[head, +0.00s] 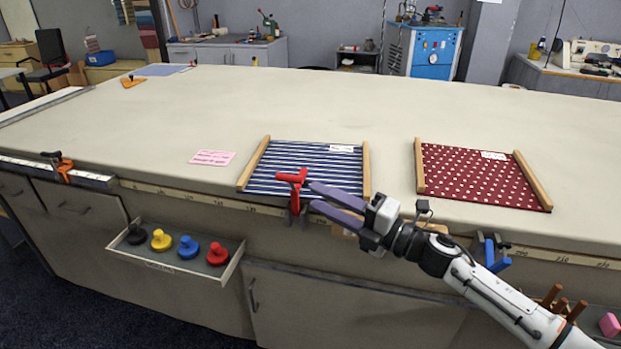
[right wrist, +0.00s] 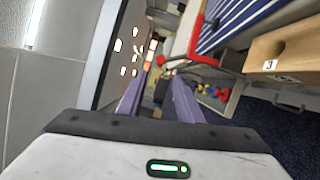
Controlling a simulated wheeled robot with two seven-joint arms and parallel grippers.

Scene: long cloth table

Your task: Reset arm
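My right gripper (head: 312,196) reaches in from the lower right, in front of the table's near edge. Its two purple fingers are apart, with nothing seen between them; in the right wrist view (right wrist: 160,74) a gap also shows between them. A red clamp (head: 293,179) stands at the table edge by the blue striped cloth, just left of the fingertips. The clamp also shows in the right wrist view (right wrist: 196,36), beside the fingers, not gripped. I cannot tell whether a fingertip touches it. My left gripper is in neither view.
The striped cloth (head: 309,165) and a red dotted cloth (head: 473,175) lie between wooden bars on the long table (head: 250,105). An open drawer (head: 226,273) with several coloured knobs juts out at left. A blue clamp (head: 494,255) sits on the edge at right. The table's middle is clear.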

